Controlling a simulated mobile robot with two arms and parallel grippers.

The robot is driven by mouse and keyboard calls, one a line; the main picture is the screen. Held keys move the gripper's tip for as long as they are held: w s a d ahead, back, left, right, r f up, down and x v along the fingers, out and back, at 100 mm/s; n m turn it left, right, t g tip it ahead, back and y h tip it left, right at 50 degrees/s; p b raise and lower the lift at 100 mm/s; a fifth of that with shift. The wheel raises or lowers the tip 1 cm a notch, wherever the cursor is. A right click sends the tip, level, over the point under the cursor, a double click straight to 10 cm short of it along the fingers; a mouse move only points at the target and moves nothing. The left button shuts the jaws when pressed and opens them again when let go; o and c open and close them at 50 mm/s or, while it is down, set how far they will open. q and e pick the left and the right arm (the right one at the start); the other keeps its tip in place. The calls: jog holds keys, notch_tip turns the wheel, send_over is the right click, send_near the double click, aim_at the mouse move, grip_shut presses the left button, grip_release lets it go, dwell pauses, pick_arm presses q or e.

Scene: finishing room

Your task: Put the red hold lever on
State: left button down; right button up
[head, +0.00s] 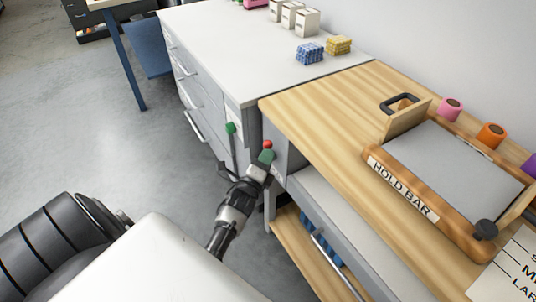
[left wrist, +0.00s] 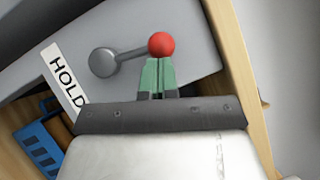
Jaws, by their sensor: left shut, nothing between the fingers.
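The red hold lever's ball knob (head: 268,144) shows at the end panel of the wooden bench in the head view. In the left wrist view the red knob (left wrist: 161,44) sits on a thin grey arm that runs left to a round grey pivot (left wrist: 103,62) on a grey panel. A white label (left wrist: 65,82) there reads HOLD. My left gripper (head: 266,157) has its green fingertips right at the knob, shut with nothing between them. In the wrist view the fingers (left wrist: 159,68) overlap the knob's lower edge; I cannot tell whether they touch it. My right gripper is out of view.
A green-knobbed lever (head: 231,128) is on the white-topped drawer cabinet (head: 215,50) close by. The wooden bench (head: 325,105) bears a HOLD BAR press (head: 455,170) and coloured rolls. A blue item (left wrist: 40,148) is below the panel. Grey floor (head: 75,120) is open at left.

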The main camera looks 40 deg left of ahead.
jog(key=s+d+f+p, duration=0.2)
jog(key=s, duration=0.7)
pick_arm(q)
jog(key=w+a+r+n+g+h+p, duration=0.1)
jog(key=w+a+n+g+p, duration=0.1)
jog(key=a+n+g+p, duration=0.2)
jog(key=shift+w+a+n+g+p, duration=0.3)
jog(key=shift+a+n+p, duration=0.6)
jog(key=shift+n+p, duration=0.95)
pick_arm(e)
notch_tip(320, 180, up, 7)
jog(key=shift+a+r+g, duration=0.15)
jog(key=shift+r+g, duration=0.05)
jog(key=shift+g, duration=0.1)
pick_arm(q)
jog(key=shift+r+m, duration=0.15)
jog(key=shift+m, duration=0.1)
